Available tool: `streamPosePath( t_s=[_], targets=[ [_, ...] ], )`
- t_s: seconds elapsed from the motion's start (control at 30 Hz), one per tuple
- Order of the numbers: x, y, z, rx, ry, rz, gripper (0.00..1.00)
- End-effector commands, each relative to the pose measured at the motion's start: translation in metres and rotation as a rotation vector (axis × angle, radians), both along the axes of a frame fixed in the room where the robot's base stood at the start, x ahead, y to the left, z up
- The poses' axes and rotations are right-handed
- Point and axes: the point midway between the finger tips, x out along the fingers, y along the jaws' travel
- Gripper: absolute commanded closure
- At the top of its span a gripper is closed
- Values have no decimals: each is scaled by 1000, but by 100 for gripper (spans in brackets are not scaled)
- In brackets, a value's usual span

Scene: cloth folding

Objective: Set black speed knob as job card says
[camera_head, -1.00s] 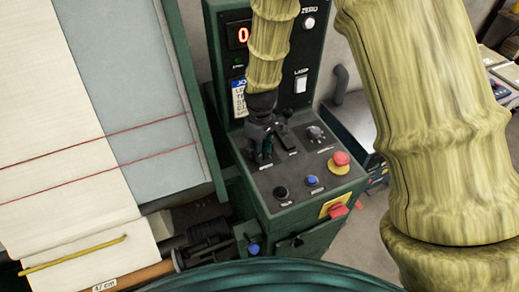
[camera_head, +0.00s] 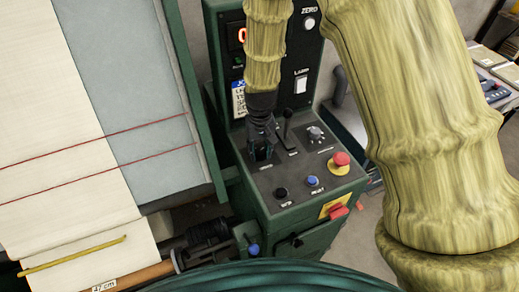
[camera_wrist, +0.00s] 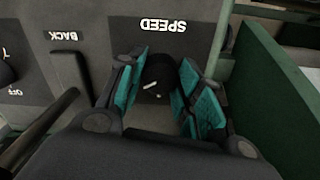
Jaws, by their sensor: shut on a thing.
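The black speed knob (camera_wrist: 157,75) sits between my gripper's teal-padded fingers in the wrist view, just by the upside-down SPEED label (camera_wrist: 163,26). A short white mark shows on the knob. My gripper (camera_wrist: 160,88) is shut on the knob. In the head view my gripper (camera_head: 262,150) reaches down onto the left of the green control console (camera_head: 307,222) and hides the knob. The job card (camera_head: 239,100), blue and white, is on the upright panel, partly covered by my arm; its text is too small to read.
A black lever (camera_head: 287,128) stands close to the right of my gripper. A grey knob (camera_head: 315,133), a red mushroom button (camera_head: 341,160) and a blue button (camera_head: 312,181) are on the console. Cloth (camera_head: 60,130) lies on the left.

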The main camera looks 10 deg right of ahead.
Motion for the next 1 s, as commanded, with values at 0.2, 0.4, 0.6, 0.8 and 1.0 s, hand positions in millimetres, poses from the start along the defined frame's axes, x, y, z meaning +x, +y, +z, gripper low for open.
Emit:
streamPosePath(
  t_s=[0.2,0.4,0.6,0.8,1.0],
  targets=[
    [-4,0,-3,-1,9,-27,89],
    [-4,0,-4,-1,9,-30,89],
    [-4,0,-4,-1,10,-29,60],
    [-2,0,-2,0,6,-29,42],
    [-1,0,-1,0,3,-29,42]
  ],
)
